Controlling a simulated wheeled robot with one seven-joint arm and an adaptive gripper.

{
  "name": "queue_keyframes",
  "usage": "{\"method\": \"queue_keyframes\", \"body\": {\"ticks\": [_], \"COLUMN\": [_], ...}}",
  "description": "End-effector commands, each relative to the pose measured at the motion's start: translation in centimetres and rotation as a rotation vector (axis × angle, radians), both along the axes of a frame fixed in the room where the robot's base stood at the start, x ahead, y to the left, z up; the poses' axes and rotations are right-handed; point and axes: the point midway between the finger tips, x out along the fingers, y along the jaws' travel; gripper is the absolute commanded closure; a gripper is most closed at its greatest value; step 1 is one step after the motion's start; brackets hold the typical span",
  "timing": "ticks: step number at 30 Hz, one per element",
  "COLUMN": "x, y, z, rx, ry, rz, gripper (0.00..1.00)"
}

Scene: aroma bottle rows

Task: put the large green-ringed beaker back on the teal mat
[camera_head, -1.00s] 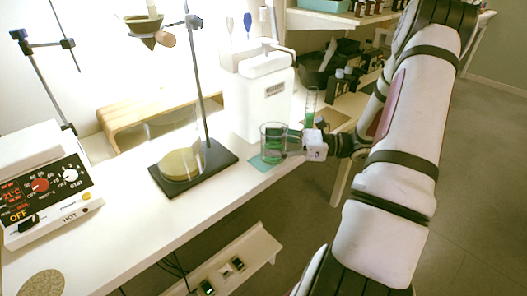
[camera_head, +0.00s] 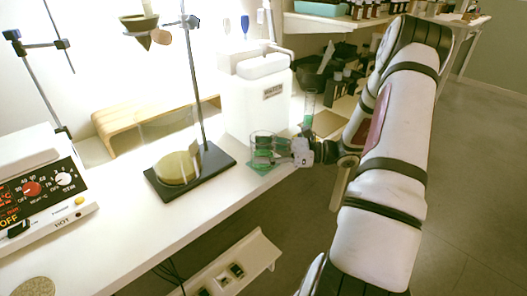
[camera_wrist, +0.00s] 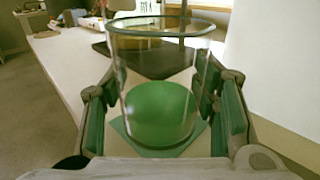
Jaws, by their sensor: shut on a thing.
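The large clear beaker (camera_head: 263,145) holds green liquid and stands upright over the teal mat (camera_head: 256,169) on the bench. My gripper (camera_head: 284,148) comes from the right and is shut on the beaker. In the wrist view the beaker (camera_wrist: 160,60) fills the middle, with the dark green finger pads of my gripper (camera_wrist: 162,112) on either side. The teal mat (camera_wrist: 121,127) shows beneath its base. I cannot tell whether the base touches the mat or hangs just above it.
A white canister (camera_head: 258,100) stands close behind the beaker. A black stand base (camera_head: 218,163) with a round yellowish piece (camera_head: 176,168) is to the left. A glass cylinder (camera_head: 309,108) stands close behind my gripper.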

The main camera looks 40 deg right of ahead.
Motion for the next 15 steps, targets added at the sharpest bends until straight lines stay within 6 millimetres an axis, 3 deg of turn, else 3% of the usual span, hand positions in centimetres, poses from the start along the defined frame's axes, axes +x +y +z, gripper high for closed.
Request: {"method": "queue_keyframes", "body": {"ticks": [1,3,4,15], "x": [0.01,0.0,0.0,-0.01], "y": [0.01,0.0,0.0,0.01], "z": [-0.17,-0.12,-0.12,0.26], "rx": [0.001,0.0,0.0,-0.001], "ry": [0.001,0.0,0.0,-0.001], "rz": [0.0,0.0,0.0,0.0], "gripper": [0.44,0.28,0.26,0.26]}}
